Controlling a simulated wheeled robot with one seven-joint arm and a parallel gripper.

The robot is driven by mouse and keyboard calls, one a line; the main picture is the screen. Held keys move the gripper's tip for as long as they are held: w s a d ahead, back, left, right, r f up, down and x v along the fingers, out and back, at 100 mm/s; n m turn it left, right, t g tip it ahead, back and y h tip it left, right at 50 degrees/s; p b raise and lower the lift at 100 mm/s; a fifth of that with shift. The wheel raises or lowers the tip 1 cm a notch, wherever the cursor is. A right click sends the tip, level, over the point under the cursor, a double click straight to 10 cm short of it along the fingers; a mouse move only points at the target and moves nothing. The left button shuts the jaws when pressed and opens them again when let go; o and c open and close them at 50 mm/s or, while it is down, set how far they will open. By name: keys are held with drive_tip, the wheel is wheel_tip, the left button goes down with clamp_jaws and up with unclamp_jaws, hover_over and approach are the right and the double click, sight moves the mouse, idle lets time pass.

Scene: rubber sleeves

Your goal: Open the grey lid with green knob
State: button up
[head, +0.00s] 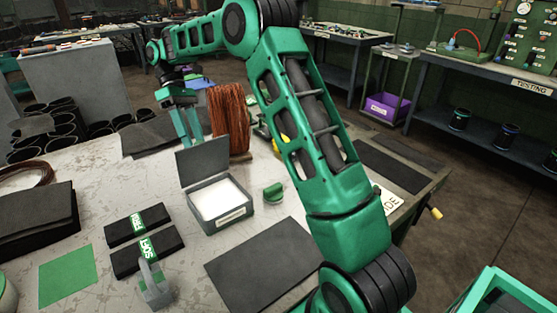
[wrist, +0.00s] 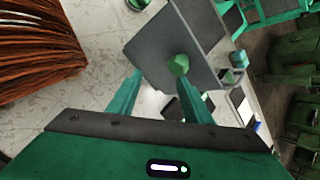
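The grey box (head: 222,208) stands on the table in the head view, with white contents showing inside. Its grey lid (head: 202,158) stands raised, close to upright, along the box's back edge. In the wrist view the lid (wrist: 150,50) shows its outer face, with the green knob (wrist: 179,65) on it. The knob is hidden behind the lid in the head view. My gripper (head: 190,138) is behind the raised lid. In the wrist view its two fingers (wrist: 160,98) are spread apart and empty, with the knob beyond their tips and apart from them.
A copper-coloured wire bundle (head: 229,118) stands close beside my gripper. A small green object (head: 273,192) lies right of the box. Black sleeves with green labels (head: 145,239), a dark mat (head: 262,265) and a grey block (head: 153,285) lie in front.

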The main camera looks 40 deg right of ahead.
sight(203, 148)
drive_tip(key=s, duration=0.6)
drive_tip(key=shift+s+d+r, duration=0.1)
drive_tip(key=shift+s, duration=0.25)
drive_tip(key=shift+s+f+t, duration=1.15)
drive_tip(key=shift+s+f, duration=0.15)
drive_tip(key=shift+s, duration=0.25)
drive_tip(key=shift+s+f+t, duration=1.1)
drive_tip(key=shift+s+f, duration=0.2)
drive_tip(key=shift+s, duration=0.2)
drive_tip(key=shift+s+f+t, duration=1.15)
drive_tip(key=shift+s+f, duration=0.15)
drive_tip(key=shift+s, duration=0.25)
wheel_tip(203, 148, up, 11)
drive_tip(key=s+d+f+m, duration=0.1)
drive_tip(key=s+d+m, duration=0.6)
drive_tip(key=s+d, duration=0.3)
drive_tip(key=shift+s+d+f+m, duration=0.15)
drive_tip(key=shift+s+d+m, duration=0.25)
drive_tip(key=shift+d, duration=0.65)
